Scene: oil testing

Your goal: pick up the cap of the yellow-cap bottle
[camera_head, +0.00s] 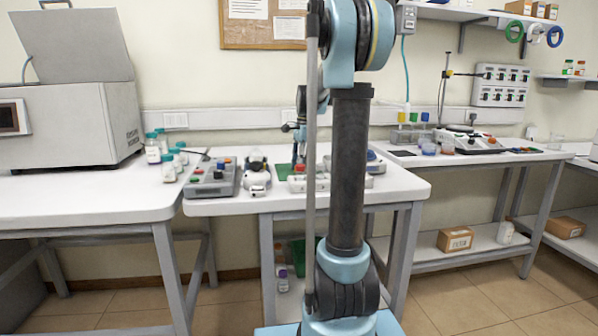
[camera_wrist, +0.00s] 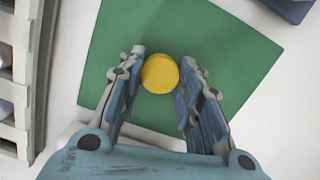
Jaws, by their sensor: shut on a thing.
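The yellow cap (camera_wrist: 160,76) shows from above in the wrist view, a plain round disc between the fingertips of my gripper (camera_wrist: 163,60). The fingers are shut on it, one on each side. It is over a green square mat (camera_wrist: 225,55). Whether a bottle is under the cap is hidden from this angle. In the head view the green mat (camera_head: 283,170) shows only as a sliver on the middle table, and my arm hides the cap and most of my gripper.
A pale slotted rack (camera_wrist: 38,70) stands close at the left in the wrist view. A dark blue object (camera_wrist: 290,8) is at the top right corner. In the head view, a grey control box (camera_head: 212,178) and several green-capped bottles (camera_head: 153,148) stand to the left.

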